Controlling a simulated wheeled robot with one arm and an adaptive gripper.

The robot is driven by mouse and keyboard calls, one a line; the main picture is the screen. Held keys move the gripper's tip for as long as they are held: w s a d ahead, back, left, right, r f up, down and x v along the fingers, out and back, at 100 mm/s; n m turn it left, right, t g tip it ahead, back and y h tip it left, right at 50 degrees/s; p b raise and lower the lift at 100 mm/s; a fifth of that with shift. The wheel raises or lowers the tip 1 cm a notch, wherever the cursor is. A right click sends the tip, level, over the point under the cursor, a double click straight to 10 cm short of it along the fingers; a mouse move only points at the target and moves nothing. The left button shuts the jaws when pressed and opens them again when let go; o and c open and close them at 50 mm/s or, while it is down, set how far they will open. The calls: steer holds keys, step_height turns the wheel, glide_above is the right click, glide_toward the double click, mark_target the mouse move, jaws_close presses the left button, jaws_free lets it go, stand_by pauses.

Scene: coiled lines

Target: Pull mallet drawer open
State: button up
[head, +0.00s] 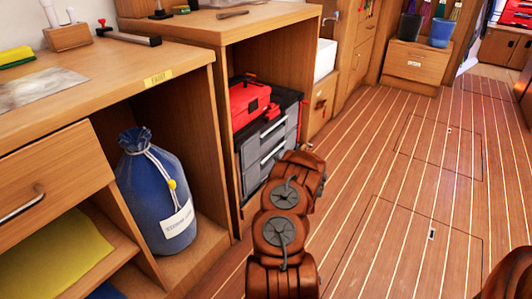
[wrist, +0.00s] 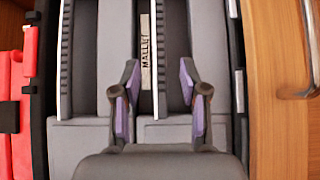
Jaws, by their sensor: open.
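The grey drawer unit (head: 251,152) stands in a wooden cubby, with pale handle bars across its front. In the wrist view the unit appears turned sideways, and a label reading MALLET (wrist: 146,52) marks one drawer. A pale handle bar (wrist: 160,60) with a dark ribbed strip runs beside the label. My gripper (wrist: 158,85) is open, its purple-padded fingers on either side of the label and this bar. I cannot tell whether the fingertips reach past the bar. Nothing is held. In the head view my arm hides the gripper and part of the unit's front. The drawer looks shut.
A red toolbox (head: 249,103) sits on the unit. A wooden cabinet front with a metal handle (wrist: 300,92) is close at right in the wrist view. A blue sack (head: 155,195) stands in the left cubby. The plank floor (head: 390,180) at right is clear.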

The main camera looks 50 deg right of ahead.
mark_target(273, 155)
steer(key=shift+w+d+f+b, duration=0.1)
steer(key=shift+w+d+b, duration=0.3)
steer(key=shift+w, duration=0.2)
steer(key=b+x, duration=0.2)
steer(key=x, duration=0.2)
steer(key=shift+w+d, duration=0.1)
steer(key=shift+w, duration=0.1)
steer(key=shift+b+x, duration=0.35)
steer(key=shift+x, duration=0.6)
steer(key=shift+c, duration=0.4)
jaws_close()
